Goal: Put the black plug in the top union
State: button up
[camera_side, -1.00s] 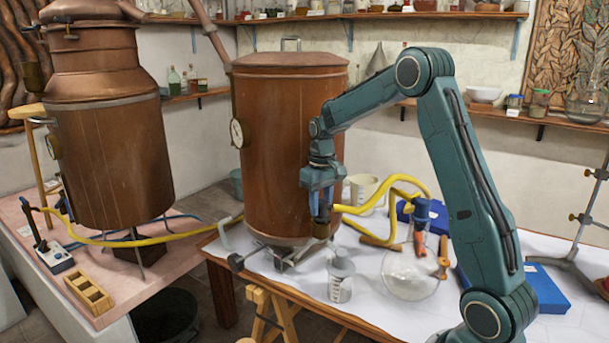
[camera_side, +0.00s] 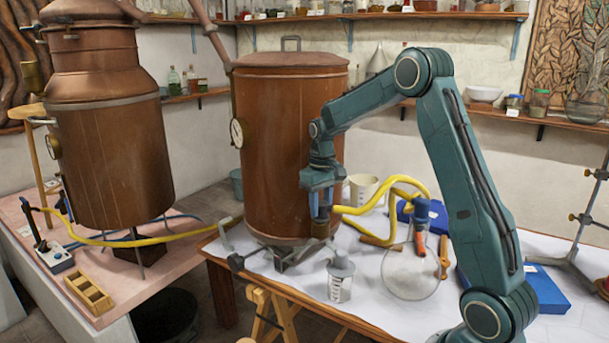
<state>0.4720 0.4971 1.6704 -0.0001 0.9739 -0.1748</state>
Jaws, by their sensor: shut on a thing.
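My gripper (camera_side: 320,212) points down in front of the lower right side of the tall copper vessel (camera_side: 285,140). Its blue fingers are shut on a small dark brown piece (camera_side: 321,230) at their tips. I cannot tell whether this piece is the black plug. The fingers hide most of it. A yellow hose (camera_side: 365,210) begins right beside the fingers and loops right; its near end is hidden behind the gripper. I cannot make out the top union clearly. A dark knob (camera_side: 236,262) shows low at the left of the vessel's foot.
A grey-topped bottle (camera_side: 340,278) stands below my gripper, near the table's front edge. A second copper still (camera_side: 110,160) stands at the left.

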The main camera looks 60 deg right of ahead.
jog(key=shift+f, duration=0.2)
dwell(0.5)
jog(key=o, duration=1.1)
jog(key=shift+r, duration=0.4)
jog(key=shift+r, duration=0.35)
jog(key=shift+r, duration=0.35)
jog(key=shift+r, duration=1.4)
jog(key=shift+r, duration=0.3)
jog(key=shift+r, duration=0.7)
